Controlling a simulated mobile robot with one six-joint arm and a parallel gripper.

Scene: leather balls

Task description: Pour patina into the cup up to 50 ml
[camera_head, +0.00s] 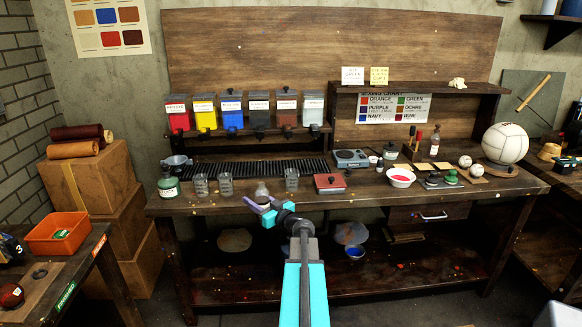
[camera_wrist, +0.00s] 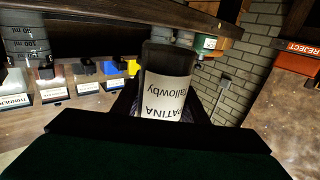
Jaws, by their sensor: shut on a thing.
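My gripper (camera_head: 264,206) is shut on the patina bottle (camera_head: 262,190) in front of the bench's front edge. In the wrist view, the bottle (camera_wrist: 165,85) stands between the jaws, with a white label reading "PATINA Tallowby" and a dark upper part. The bottle and the dispensers behind it are both inverted in that view, so the bottle looks roughly upright. Clear graduated cups stand on the bench: two left of the bottle (camera_head: 201,186) (camera_head: 225,184) and one to its right (camera_head: 292,180). A cup with ml marks shows in the wrist view (camera_wrist: 27,42). Fill levels cannot be told.
A green-labelled jar (camera_head: 168,187) stands left of the cups. A dark slatted rack (camera_head: 255,168) lies behind them, below several coloured dispensers (camera_head: 232,112).

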